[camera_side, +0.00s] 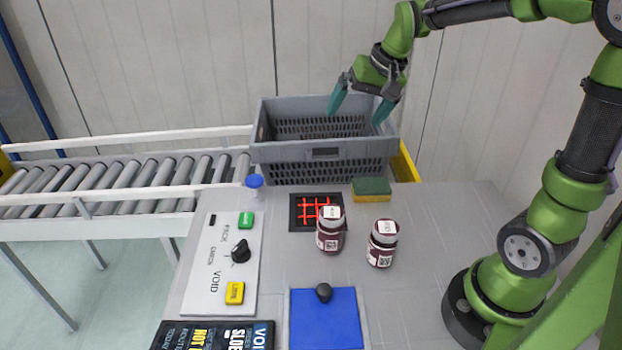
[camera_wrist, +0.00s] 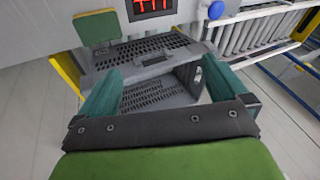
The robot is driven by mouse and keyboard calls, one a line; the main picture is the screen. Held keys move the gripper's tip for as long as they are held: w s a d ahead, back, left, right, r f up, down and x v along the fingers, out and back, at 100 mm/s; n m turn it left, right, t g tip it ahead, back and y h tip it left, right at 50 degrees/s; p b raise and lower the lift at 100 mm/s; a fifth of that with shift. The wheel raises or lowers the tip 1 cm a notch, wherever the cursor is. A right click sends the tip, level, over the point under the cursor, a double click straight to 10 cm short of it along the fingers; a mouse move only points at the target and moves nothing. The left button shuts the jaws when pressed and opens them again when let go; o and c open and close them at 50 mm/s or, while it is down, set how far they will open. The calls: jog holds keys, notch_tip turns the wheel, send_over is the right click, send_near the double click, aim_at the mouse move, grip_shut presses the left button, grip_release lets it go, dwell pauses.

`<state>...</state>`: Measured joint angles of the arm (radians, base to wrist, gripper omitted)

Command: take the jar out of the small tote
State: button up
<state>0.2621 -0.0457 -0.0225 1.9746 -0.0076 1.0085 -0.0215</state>
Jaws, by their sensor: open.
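Two dark red jars with white lids stand upright on the table in front of the tote: a left jar (camera_side: 329,243) and a right jar (camera_side: 380,257). My gripper (camera_side: 357,113) is open and empty, with its teal fingers over the tote's right part.
A roller conveyor (camera_side: 130,181) runs left.

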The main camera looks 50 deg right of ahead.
jog(key=s+a+n, duration=0.1)
jog(key=s+a, duration=0.2)
jog(key=s, duration=0.1)
jog(key=s+a+n+t, duration=0.1)
jog(key=s+a, duration=0.2)
jog(key=s, duration=0.2)
jog(key=s+a+n+t, duration=0.1)
jog(key=s+a, duration=0.2)
jog(key=s, duration=0.2)
jog(key=shift+s+a+r+y, duration=0.15)
jog(key=shift+a+r+y, duration=0.15)
jog(key=shift+a+y, duration=0.1)
jog(key=shift+c, duration=0.2)
jog(key=shift+s+a+r+n+t, duration=0.1)
jog(key=shift+a+r+n+t, duration=0.2)
jog(key=shift+r, duration=0.1)
jog(key=c, duration=0.4)
